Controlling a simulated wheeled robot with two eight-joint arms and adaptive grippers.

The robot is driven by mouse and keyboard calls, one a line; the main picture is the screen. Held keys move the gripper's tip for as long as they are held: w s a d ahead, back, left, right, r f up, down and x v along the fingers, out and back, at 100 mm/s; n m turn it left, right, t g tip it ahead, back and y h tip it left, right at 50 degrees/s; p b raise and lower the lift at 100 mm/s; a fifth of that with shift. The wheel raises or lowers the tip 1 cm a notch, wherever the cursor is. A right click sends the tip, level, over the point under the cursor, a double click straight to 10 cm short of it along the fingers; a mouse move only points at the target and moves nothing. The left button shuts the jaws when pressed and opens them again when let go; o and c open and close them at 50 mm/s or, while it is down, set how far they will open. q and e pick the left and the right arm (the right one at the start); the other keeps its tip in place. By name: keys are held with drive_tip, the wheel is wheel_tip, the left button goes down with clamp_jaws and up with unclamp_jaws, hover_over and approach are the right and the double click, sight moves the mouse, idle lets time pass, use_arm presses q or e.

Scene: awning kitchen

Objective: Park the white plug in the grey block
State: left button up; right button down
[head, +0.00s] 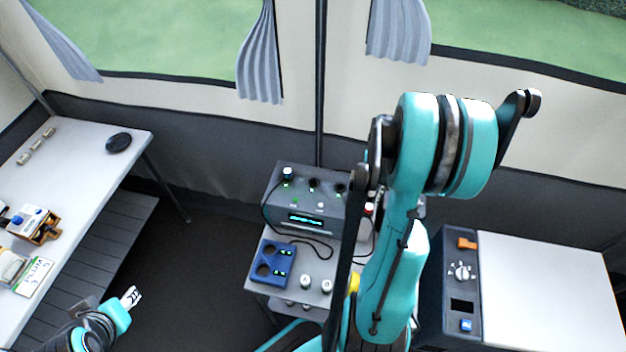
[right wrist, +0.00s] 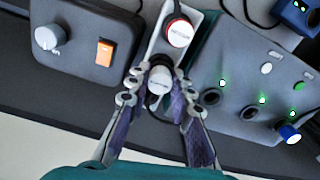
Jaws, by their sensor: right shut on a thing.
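The white plug (right wrist: 158,80) is between the fingertips of my right gripper (right wrist: 159,88), which is shut on it. The plug is over the near end of the light grey block (right wrist: 156,45); I cannot tell whether it is seated or just above. A red-ringed plug (right wrist: 179,32) stands in the same block, just beyond the white one. In the head view my right arm hides the gripper and most of the block. My left gripper (head: 131,297) is at the lower left, away from these things; its jaw state is unclear.
A grey console (head: 300,222) with a lit display, sockets and black cables is left of the block. A blue holder (head: 270,265) and two white-topped pieces (head: 315,284) are in front. A dark panel with an orange switch (head: 466,243) is right. A white table (head: 80,150) is far left.

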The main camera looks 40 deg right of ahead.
sight(372, 189)
drive_tip(key=shift+f+b, duration=0.3)
drive_tip(key=shift+f, duration=0.25)
drive_tip(key=shift+f+b, duration=0.15)
drive_tip(key=shift+b, duration=0.3)
idle(0.3)
drive_tip(key=c, duration=1)
unclamp_jaws()
drive_tip(key=shift+r+p, duration=2.7)
drive_tip(key=shift+r, duration=0.9)
